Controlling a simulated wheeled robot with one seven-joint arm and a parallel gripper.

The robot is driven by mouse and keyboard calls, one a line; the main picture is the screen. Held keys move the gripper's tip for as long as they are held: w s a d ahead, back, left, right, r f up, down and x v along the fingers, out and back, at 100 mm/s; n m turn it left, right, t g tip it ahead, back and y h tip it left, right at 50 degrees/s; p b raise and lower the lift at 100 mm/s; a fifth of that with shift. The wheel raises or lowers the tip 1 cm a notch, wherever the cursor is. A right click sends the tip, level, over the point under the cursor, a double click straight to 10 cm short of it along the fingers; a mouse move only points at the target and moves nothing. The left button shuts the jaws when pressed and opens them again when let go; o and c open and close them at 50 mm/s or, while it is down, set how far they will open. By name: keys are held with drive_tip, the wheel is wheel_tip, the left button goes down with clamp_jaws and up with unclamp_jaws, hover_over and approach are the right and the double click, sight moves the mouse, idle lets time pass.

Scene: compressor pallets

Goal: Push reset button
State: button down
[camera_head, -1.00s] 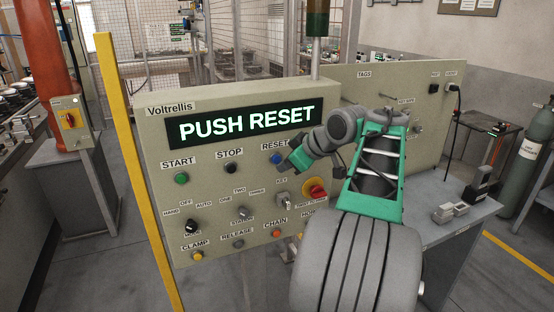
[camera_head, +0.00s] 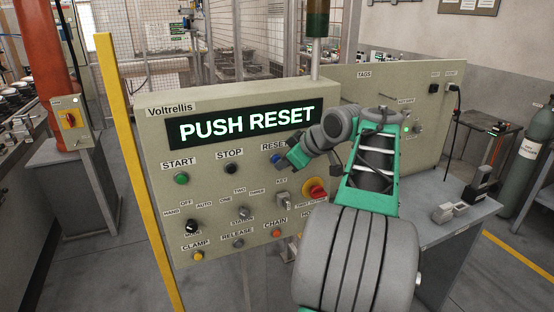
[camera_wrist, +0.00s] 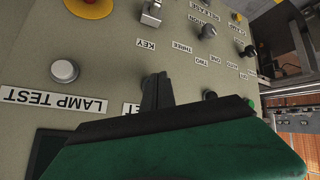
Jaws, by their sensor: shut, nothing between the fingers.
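The control panel (camera_head: 215,190) has a display (camera_head: 245,124) reading PUSH RESET. The blue reset button (camera_head: 275,159) sits under the RESET label (camera_head: 273,146), right of the STOP button (camera_head: 230,168). My gripper (camera_head: 283,165) is shut and empty, its tip at the lower right of the blue button. I cannot tell whether it touches. In the wrist view, my closed fingers (camera_wrist: 157,88) point at the panel and partly cover the RESET label (camera_wrist: 131,108). The reset button is hidden there.
A red emergency knob (camera_head: 314,187) and a key switch (camera_head: 283,199) lie below my gripper. In the wrist view, a grey lamp test button (camera_wrist: 64,71) is left of the fingers. A yellow post (camera_head: 133,170) stands at the panel's left edge.

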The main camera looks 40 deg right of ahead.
drive_tip(key=shift+w+d, duration=0.1)
drive_tip(key=shift+w, duration=0.2)
drive_tip(key=shift+s, duration=0.1)
idle(0.3)
drive_tip(key=shift+s+a, duration=0.3)
drive_tip(key=shift+s, duration=0.5)
drive_tip(key=shift+s, duration=0.1)
drive_tip(key=s, duration=0.2)
drive_tip(key=s+a+b, duration=0.1)
drive_tip(key=s, duration=0.2)
drive_tip(key=shift+s+a, duration=0.3)
drive_tip(key=shift+a, duration=0.05)
